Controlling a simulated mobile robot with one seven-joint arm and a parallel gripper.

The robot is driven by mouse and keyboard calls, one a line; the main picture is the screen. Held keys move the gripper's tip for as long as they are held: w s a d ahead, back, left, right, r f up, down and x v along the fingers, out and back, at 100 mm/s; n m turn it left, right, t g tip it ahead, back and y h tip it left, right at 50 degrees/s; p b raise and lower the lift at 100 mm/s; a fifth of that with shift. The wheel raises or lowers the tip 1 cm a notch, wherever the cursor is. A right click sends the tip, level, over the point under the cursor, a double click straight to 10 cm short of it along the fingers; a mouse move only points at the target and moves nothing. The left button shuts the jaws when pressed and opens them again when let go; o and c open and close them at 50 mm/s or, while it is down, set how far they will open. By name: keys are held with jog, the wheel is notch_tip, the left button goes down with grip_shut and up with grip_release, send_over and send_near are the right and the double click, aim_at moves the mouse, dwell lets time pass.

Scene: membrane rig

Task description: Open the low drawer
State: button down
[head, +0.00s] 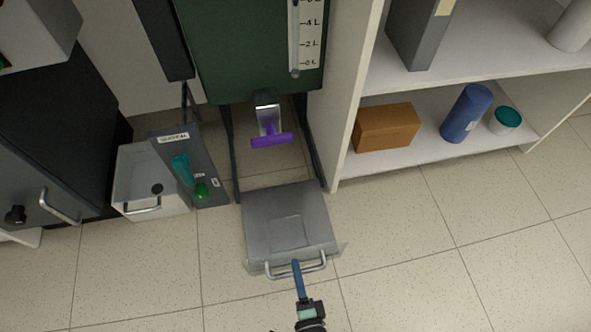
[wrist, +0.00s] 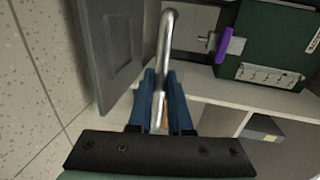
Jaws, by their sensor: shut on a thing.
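The low drawer (head: 262,222) is a flat grey tray-like piece with a squarish recess, near the floor below the green tank. It sticks out in front of the dark legs. Its silver bar handle (head: 318,266) runs along the front edge. My gripper (head: 296,264) reaches the middle of this handle from the front, with its blue fingers closed on the bar. In the wrist view the handle (wrist: 166,40) passes between the blue fingers of my gripper (wrist: 162,90). The grey panel (wrist: 112,50) shows to the left of the handle there. The fingertips partly hide the bar.
A purple-handled valve (head: 271,140) hangs under the green tank (head: 245,60). White shelves (head: 345,100) stand right. The tiled floor in front is clear.

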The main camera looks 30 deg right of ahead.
jog(key=c, duration=0.8)
grip_release()
jog(key=shift+c, duration=0.2)
jog(key=p+v, duration=0.3)
jog(key=v, duration=1)
jog(key=shift+p, duration=0.4)
